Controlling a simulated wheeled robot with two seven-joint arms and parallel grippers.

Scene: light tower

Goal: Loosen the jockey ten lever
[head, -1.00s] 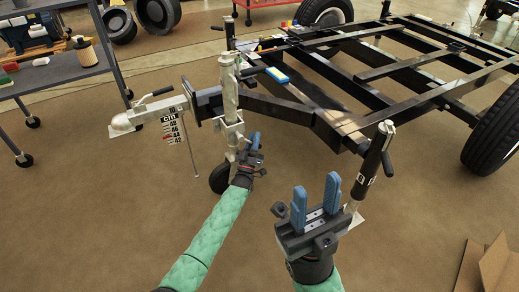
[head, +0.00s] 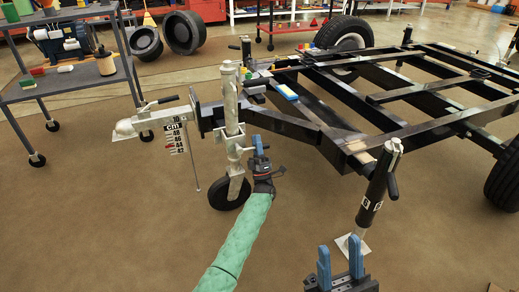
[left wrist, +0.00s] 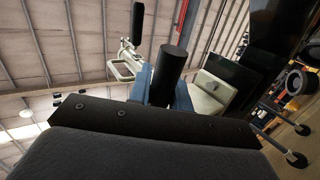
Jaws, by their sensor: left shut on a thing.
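The jockey wheel's metal tube (head: 230,105) stands upright by the trailer's front, with its clamp (head: 233,142) below the drawbar and its black wheel (head: 229,194) on the floor. My left gripper (head: 258,147) is just right of the clamp. In the left wrist view, the blue fingers are shut on a black cylindrical lever grip (left wrist: 172,62). The lever is mostly hidden by the fingers in the head view. My right gripper (head: 340,264) is at the bottom edge, its two blue fingers apart and nothing between them.
The black trailer frame (head: 350,95) fills the upper right. The coupling (head: 140,122) juts left with a height scale (head: 176,138). A black corner leg (head: 377,185) stands right of centre. A grey cart (head: 75,82) is at upper left. The floor in front is clear.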

